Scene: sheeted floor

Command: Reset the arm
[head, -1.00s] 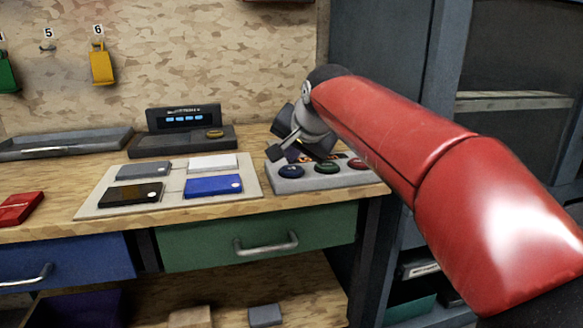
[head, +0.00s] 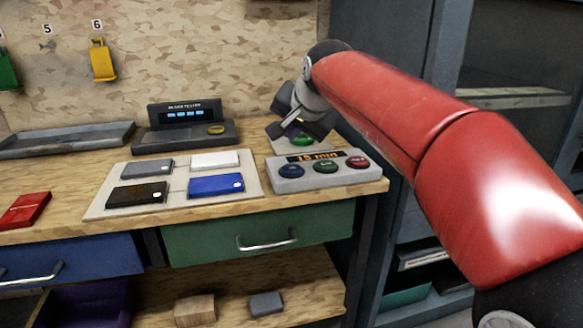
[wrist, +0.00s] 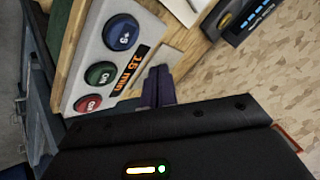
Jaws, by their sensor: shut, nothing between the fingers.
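My gripper (head: 303,122) is shut and empty. In the head view it hangs just behind the grey button box (head: 282,183), at the bench's right end, and looks apart from it. In the wrist view the dark fingers (wrist: 158,86) are together beside the box, over a small pale plate (wrist: 158,62). The box has a blue button (head: 291,171), a green button (head: 325,166) and a red button (head: 358,161). My red arm reaches in from the right, bent at the elbow.
Left of the box, a pale board (head: 165,209) carries several flat blocks. A dark tester (head: 185,137) and a grey tray (head: 66,140) stand behind. A red case (head: 24,210) lies far left. A dark cabinet (head: 385,60) stands right of the bench.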

